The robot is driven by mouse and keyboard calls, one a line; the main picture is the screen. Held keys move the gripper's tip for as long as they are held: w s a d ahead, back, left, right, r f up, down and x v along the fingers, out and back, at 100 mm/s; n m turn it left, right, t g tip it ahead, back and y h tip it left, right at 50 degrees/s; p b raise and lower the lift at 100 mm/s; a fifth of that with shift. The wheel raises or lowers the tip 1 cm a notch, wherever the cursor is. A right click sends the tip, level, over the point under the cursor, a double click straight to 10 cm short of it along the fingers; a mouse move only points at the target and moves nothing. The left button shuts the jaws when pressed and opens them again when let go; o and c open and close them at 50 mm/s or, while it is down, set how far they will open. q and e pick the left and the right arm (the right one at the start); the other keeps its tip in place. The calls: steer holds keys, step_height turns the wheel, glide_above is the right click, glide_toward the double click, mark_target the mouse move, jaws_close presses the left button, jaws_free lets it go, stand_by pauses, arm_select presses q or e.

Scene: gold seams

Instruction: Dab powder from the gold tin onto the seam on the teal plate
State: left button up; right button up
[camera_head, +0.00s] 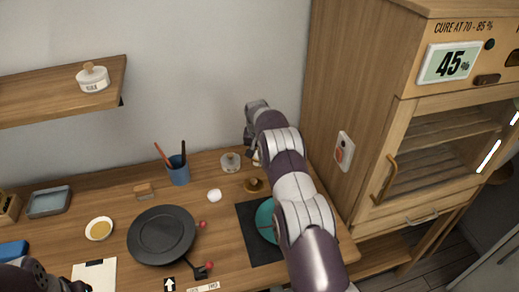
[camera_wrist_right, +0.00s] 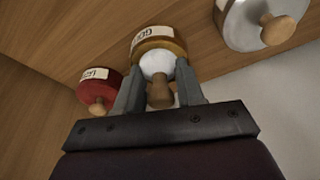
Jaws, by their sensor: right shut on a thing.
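The teal plate (camera_head: 264,218) lies on a dark mat (camera_head: 262,248), partly hidden behind my right arm; I cannot make out its seam. In the right wrist view the gold tin (camera_wrist_right: 152,34) bears a label. My right gripper (camera_wrist_right: 158,88) is shut on a dabber with a white round head (camera_wrist_right: 157,64) and a wooden handle (camera_wrist_right: 160,95). The white head is at the gold tin's mouth; I cannot tell whether it touches powder.
A red tin (camera_wrist_right: 98,92) and a silver tin (camera_wrist_right: 262,22) flank the gold tin. A white ball (camera_head: 214,195), black round plate (camera_head: 162,235), blue cup (camera_head: 179,171) and yellow-filled dish (camera_head: 99,229) stand to the left. A wooden cabinet (camera_head: 335,75) rises at right, its display reading 45%.

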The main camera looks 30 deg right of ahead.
step_height(320, 180, up, 7)
steer(key=p, duration=0.3)
steer(key=shift+w+f, duration=0.1)
steer(key=shift+f, duration=0.1)
stand_by(0.4)
